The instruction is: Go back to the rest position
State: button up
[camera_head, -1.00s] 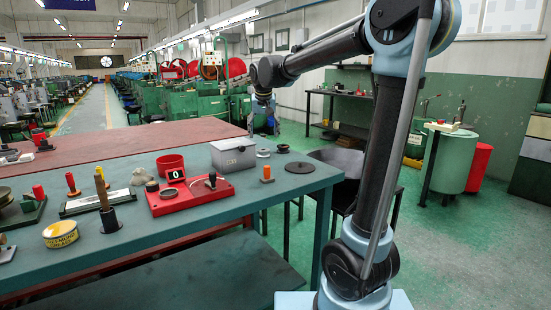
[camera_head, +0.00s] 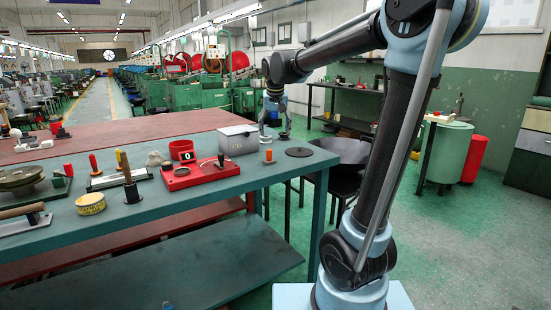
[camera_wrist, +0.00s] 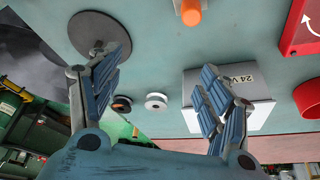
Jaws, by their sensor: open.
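My gripper (camera_head: 284,133) hangs above the right end of the green workbench (camera_head: 255,185), fingers pointing down. In the wrist view my gripper (camera_wrist: 165,62) has its two blue-grey fingers spread wide, with nothing between them. A black disc (camera_wrist: 97,33) lies on the bench partly behind the left finger. A grey box labelled 24 V (camera_wrist: 262,85) sits partly behind the right finger.
The grey box (camera_head: 237,141), an orange-handled piece (camera_head: 268,155), the black disc (camera_head: 299,152) and a red fixture (camera_head: 199,175) stand on the bench. A yellow tin (camera_head: 90,204) is farther left. Dark chairs (camera_head: 340,150) stand right of the bench. Green floor (camera_head: 470,235) is open at the right.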

jog(key=s+d+f, duration=0.4)
jog(key=s+d, duration=0.4)
jog(key=s+d+f+g, duration=0.1)
jog(key=s+d+f, duration=0.4)
jog(key=s+f, duration=0.4)
jog(key=s+d+f+g, duration=0.1)
jog(key=s+d+f, duration=0.5)
jog(key=s, duration=0.9)
notch_tip(320, 180, down, 4)
jog(key=shift+s+d+r, duration=0.2)
jog(key=shift+d+r, duration=0.05)
